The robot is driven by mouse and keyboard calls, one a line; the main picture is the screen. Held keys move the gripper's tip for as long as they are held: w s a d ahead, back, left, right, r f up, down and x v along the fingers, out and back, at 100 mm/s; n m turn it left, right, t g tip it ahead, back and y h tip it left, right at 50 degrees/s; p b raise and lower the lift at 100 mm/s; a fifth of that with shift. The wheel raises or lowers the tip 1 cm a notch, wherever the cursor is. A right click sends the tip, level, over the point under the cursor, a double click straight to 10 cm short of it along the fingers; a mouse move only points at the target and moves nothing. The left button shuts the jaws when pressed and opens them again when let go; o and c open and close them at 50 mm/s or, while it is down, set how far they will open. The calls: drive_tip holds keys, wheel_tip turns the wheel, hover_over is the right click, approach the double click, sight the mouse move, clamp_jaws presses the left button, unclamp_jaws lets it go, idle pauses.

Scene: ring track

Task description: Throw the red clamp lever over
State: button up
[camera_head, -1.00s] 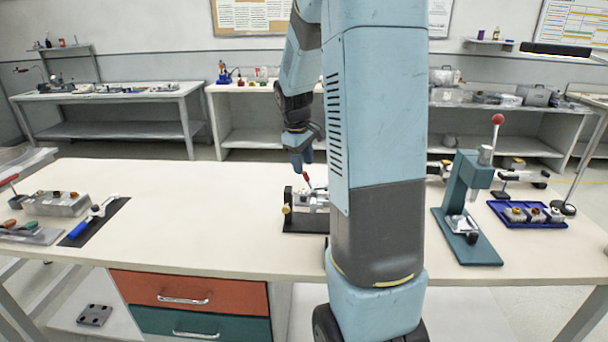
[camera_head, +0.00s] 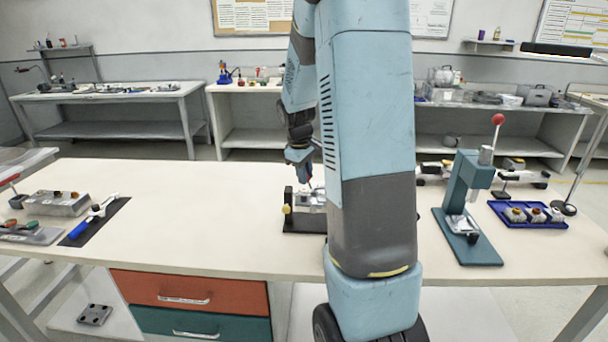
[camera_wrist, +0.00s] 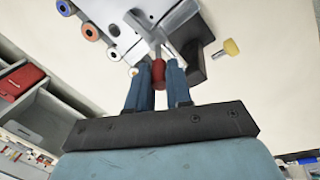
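The red clamp lever (camera_wrist: 158,74) lies between the two blue fingertips of my gripper (camera_wrist: 160,78) in the wrist view. Its red grip fills most of the gap, with a finger close on each side; whether both press on it I cannot tell. The lever's metal arm leads to the clamp fixture (camera_wrist: 192,38). In the head view my gripper (camera_head: 304,176) points down at the fixture (camera_head: 305,218), which sits on the bench; only a little red shows below the fingers. My arm hides the fixture's right side.
A yellow knob (camera_wrist: 232,47) sticks out beside the fixture. A green press (camera_head: 467,205) and a blue tray (camera_head: 528,225) stand to the right. A dark mat (camera_head: 97,222) with a blue-handled tool lies left. The bench between mat and fixture is clear.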

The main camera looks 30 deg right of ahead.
clamp_jaws()
drive_tip(key=shift+d, duration=0.1)
drive_tip(key=shift+s+d+r+t+y, duration=0.1)
drive_tip(key=shift+s+d+t+y, duration=0.3)
drive_tip(key=shift+t+y, duration=0.35)
drive_tip(key=shift+s+d+r+t+y, duration=0.1)
drive_tip(key=shift+s+d+t+y, duration=0.25)
drive_tip(key=shift+y, duration=0.6)
drive_tip(key=shift+w, duration=0.1)
drive_tip(key=shift+o, duration=2.4)
unclamp_jaws()
drive_tip(key=v, duration=1.3)
drive_tip(key=shift+s+r, duration=0.2)
drive_tip(key=shift+r, duration=0.05)
